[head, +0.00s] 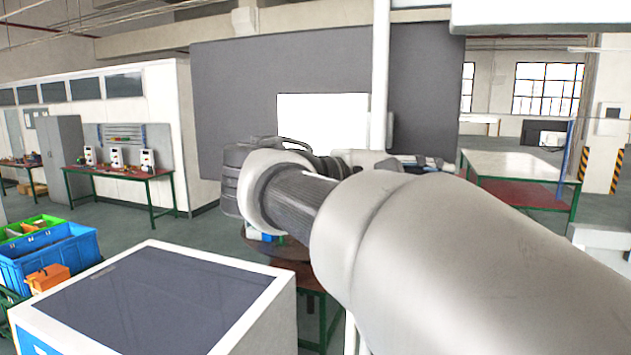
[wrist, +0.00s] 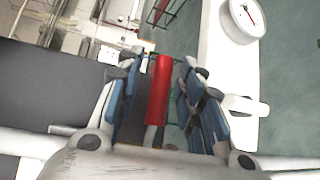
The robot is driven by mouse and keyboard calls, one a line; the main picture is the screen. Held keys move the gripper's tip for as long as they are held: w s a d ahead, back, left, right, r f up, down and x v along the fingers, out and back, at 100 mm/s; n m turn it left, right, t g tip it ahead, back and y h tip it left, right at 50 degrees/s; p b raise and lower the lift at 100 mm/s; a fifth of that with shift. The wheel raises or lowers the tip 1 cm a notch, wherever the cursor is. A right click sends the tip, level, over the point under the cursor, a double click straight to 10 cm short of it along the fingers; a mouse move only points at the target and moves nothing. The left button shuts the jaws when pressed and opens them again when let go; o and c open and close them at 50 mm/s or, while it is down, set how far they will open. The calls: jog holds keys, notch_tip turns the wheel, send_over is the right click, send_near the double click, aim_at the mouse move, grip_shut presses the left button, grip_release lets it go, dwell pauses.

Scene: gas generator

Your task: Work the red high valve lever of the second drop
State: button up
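The red lever (wrist: 158,90) shows in the wrist view as a red bar running up the picture between my gripper's two blue-padded fingers. My gripper (wrist: 157,88) is open, with a finger on each side of the lever. A narrow gap shows between the lever and each finger, so I see no clear contact. The lever's lower end runs into a pale part near the gripper's palm. In the head view my own arm covers most of the valve area, and I cannot make out the lever there.
A round white gauge (wrist: 245,16) sits on a white panel to the right in the wrist view. In the head view, a white cabinet with a dark top (head: 160,300) stands front left, beside blue crates (head: 50,262). A white-topped bench (head: 520,168) stands at the right.

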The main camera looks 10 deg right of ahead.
jog(key=shift+d, duration=0.1)
jog(key=shift+s+a, duration=0.15)
jog(key=shift+a, duration=0.4)
jog(key=shift+c, duration=0.5)
jog(key=shift+d, duration=0.25)
jog(key=c, duration=0.4)
grip_shut()
